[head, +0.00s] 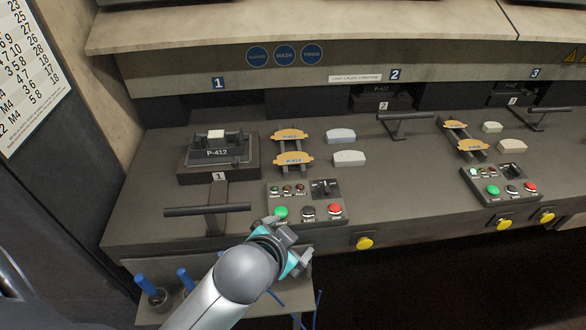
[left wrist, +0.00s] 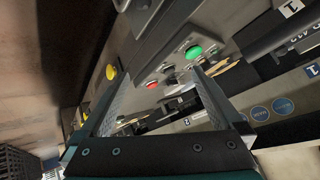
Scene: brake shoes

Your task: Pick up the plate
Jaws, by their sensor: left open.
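Two tan-yellow plates lie on a small dark rack on the bench at station 1 in the head view: a rear plate (head: 289,136) and a front plate (head: 293,159), with lettering that looks like P-412. I cannot tell which one the task means. My left gripper (head: 292,245) is open and empty in front of the station 1 control panel (head: 306,201), nearer the bench's front edge than the plates and apart from them. In the left wrist view its two fingers (left wrist: 160,82) stand wide apart, with the panel's buttons beyond them. My right gripper is in neither view.
A black P-412 fixture (head: 217,152) stands left of the plates, with a T-shaped lever (head: 208,209) before it. Two pale pads (head: 348,158) lie right of the plates. Station 2 has similar plates (head: 472,145). Blue-handled tools (head: 146,285) stand at lower left.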

